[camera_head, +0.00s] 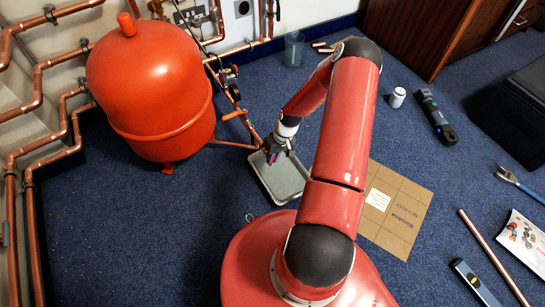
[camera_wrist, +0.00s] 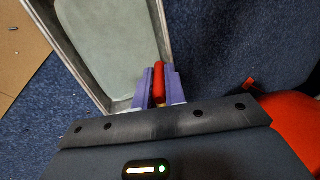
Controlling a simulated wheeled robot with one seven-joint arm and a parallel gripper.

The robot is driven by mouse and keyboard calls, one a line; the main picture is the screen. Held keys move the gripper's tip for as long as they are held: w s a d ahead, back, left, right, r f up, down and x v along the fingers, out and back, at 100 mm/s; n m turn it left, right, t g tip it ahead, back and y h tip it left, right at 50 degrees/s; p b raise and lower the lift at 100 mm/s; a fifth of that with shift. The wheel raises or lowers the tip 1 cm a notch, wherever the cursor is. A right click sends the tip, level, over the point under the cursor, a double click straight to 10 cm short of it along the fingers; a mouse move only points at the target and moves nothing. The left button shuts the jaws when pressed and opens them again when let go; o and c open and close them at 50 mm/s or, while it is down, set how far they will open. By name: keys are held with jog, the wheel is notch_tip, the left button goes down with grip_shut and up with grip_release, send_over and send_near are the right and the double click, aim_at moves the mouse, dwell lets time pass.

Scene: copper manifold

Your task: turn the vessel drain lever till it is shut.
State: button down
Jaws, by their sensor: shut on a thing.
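The drain lever is a slim red handle (camera_wrist: 159,78) in the wrist view, with a bit of brass-coloured metal at its near end. My gripper (camera_wrist: 158,88) has its purple fingers closed on both sides of this handle. In the head view my gripper (camera_head: 273,156) is low, just right of the red vessel (camera_head: 150,85) and over the far left end of a grey tray. There the gripper hides most of the lever and its valve body, so I cannot tell the lever's angle to the pipe.
The grey tray (camera_head: 284,186) lies on the blue carpet below. Copper pipework with an orange-handled lever (camera_head: 235,115) runs beside the vessel. A flat cardboard box (camera_head: 405,210) lies to the right. A white can (camera_head: 397,97) and tools lie further right.

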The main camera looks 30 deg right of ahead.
jog(key=y+b, duration=0.2)
jog(key=y, duration=0.1)
jog(key=shift+d+f+y+b, duration=0.25)
jog(key=shift+f+y+b, duration=0.15)
jog(key=shift+d+f+y+b, duration=0.1)
jog(key=shift+y+b, duration=1.65)
jog(key=shift+y, duration=0.9)
jog(key=shift+f+y+b, duration=0.1)
jog(key=shift+y+b, duration=1.6)
jog(key=shift+y, duration=0.95)
jog(key=c, duration=1.5)
grip_release()
jog(key=shift+o, duration=0.2)
jog(key=d, duration=0.7)
jog(key=shift+d+f, duration=0.2)
jog(key=shift+d, duration=0.2)
